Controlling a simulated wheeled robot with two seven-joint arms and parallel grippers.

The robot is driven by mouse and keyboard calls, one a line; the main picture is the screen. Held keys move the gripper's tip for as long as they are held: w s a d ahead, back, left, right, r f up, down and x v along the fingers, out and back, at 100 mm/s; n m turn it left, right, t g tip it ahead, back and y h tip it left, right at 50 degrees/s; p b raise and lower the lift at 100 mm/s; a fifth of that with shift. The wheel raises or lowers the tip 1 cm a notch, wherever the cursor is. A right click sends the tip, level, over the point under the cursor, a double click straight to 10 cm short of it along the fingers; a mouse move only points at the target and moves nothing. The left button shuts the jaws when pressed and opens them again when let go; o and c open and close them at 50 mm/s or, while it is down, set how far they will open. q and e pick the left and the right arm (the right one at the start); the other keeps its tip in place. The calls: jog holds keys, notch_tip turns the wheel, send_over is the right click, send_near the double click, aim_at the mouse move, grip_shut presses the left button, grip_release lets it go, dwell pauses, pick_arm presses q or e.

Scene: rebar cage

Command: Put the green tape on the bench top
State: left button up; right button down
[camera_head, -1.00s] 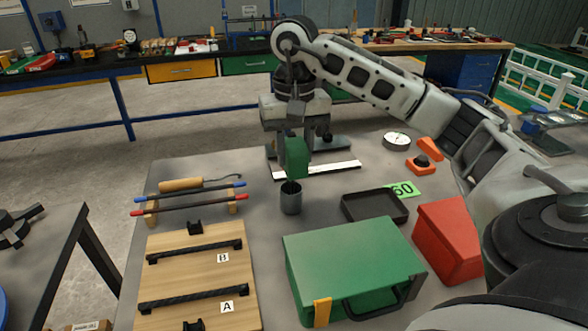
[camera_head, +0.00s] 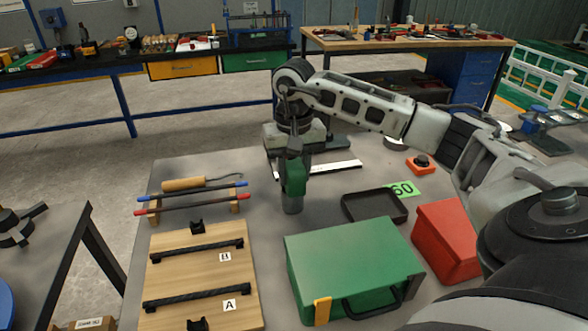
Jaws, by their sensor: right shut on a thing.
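My right gripper (camera_head: 293,160) is shut on the green tape (camera_head: 294,178), a dark green, rounded block as seen here. It holds the tape low over the grey bench top (camera_head: 255,225), at the grey cup (camera_head: 292,205). The tape covers the cup's rim, so I cannot tell whether it is above the cup, in front of it or touching it. My left gripper is not in view.
A green case (camera_head: 350,255), red box (camera_head: 445,240) and black tray (camera_head: 373,207) stand to the right. A wooden board (camera_head: 200,275) with black bars and a rack with a red rod (camera_head: 190,205) are left. Bare bench shows between board and cup.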

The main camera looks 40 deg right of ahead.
aim_at(294, 164)
jog(key=shift+f+b, duration=0.3)
jog(key=shift+f, duration=0.1)
jog(key=c, duration=1)
grip_release()
jog(key=shift+o, duration=0.2)
jog(key=shift+r, duration=0.15)
notch_tip(294, 164, up, 13)
jog(key=p, duration=0.1)
